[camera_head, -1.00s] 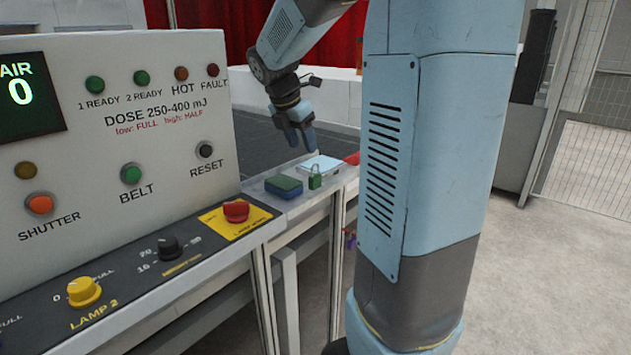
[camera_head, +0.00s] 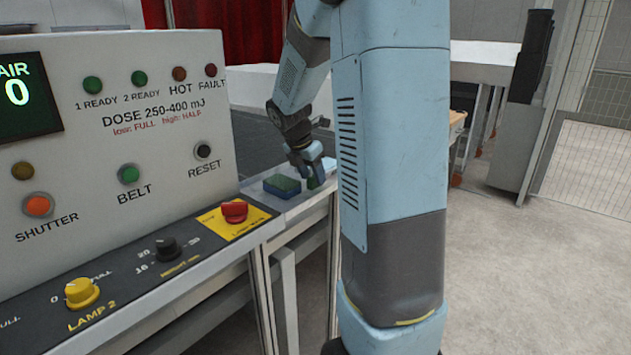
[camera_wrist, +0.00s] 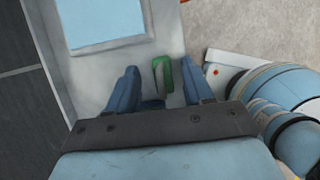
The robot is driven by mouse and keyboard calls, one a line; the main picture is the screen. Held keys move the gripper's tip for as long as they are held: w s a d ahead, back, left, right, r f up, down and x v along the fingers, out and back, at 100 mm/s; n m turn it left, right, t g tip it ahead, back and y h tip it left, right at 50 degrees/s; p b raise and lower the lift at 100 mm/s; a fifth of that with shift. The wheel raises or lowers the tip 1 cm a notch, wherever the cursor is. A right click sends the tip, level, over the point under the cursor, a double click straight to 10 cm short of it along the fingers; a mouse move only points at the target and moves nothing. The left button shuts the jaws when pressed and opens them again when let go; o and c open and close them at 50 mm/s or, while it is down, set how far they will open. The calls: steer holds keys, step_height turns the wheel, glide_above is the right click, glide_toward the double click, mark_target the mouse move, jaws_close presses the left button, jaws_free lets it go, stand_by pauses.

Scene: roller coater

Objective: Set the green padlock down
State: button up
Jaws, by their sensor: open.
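The green padlock (camera_head: 314,181) is on the grey counter just right of the green and blue block (camera_head: 282,185). My gripper (camera_head: 308,172) is low over the counter at the padlock and partly covers it in the head view. In the wrist view the padlock (camera_wrist: 163,75) shows between the two blue fingers of my gripper (camera_wrist: 158,85), nearer the right one. The fingers are apart, with a visible gap beside the padlock. Whether either finger touches it cannot be told.
A white-framed, light blue panel (camera_wrist: 100,22) lies close by in the wrist view. The control panel (camera_head: 120,140), with its red button (camera_head: 234,211) and knobs, stands left of the counter. The counter's front edge is near the padlock, with floor (camera_head: 520,260) beyond.

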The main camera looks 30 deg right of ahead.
steer(key=shift+x, duration=0.8)
jaws_close()
